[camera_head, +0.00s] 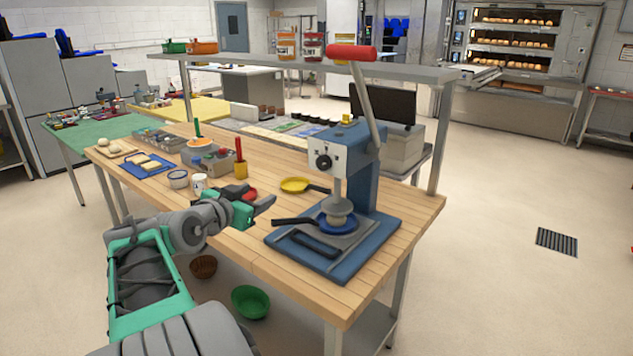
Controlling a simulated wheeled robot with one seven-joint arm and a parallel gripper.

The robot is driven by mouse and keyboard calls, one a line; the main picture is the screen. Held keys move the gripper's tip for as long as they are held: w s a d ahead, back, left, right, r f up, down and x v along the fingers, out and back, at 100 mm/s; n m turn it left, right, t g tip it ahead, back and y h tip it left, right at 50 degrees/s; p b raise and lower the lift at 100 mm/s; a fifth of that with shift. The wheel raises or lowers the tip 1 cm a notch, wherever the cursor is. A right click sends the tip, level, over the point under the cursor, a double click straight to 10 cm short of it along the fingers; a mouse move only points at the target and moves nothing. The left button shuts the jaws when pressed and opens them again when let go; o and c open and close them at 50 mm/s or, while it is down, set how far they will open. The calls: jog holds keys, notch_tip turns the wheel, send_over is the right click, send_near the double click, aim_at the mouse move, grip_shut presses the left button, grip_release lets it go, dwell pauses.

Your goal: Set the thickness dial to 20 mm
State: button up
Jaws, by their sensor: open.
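The blue press (364,175) stands on the wooden table, with a white front panel (341,150). A round black dial (323,162) sits on that panel, with small marks beside it that are too small to read. I cannot tell the dial's setting. My gripper (268,204) is open, low over the table, to the left of and below the dial and apart from it. It points right, toward the press. Nothing shows between its fingers.
The press's long lever rises to a red handle (352,52). A yellow pan (304,185) lies left of the press. Cups, bins and a blue tray (136,170) fill the table's left part. A shelf (300,65) spans behind.

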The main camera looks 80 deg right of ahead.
aim_at(321, 164)
jog(key=s+d+r+m+g, duration=0.1)
jog(key=s+d, duration=0.2)
jog(key=s, duration=0.1)
jog(key=s+d+r+m+g+h+p, duration=0.1)
jog(key=s+d+g, duration=0.1)
jog(key=s+d, duration=0.2)
jog(key=s+d+r+m+g, duration=0.1)
jog(key=s+d+r, duration=0.1)
jog(key=s+d, duration=0.1)
jog(key=shift+s+d+r+m+g, duration=0.1)
jog(key=shift+s+d+m+g, duration=0.3)
jog(key=shift+s, duration=0.15)
jog(key=shift+c, duration=0.5)
grip_shut()
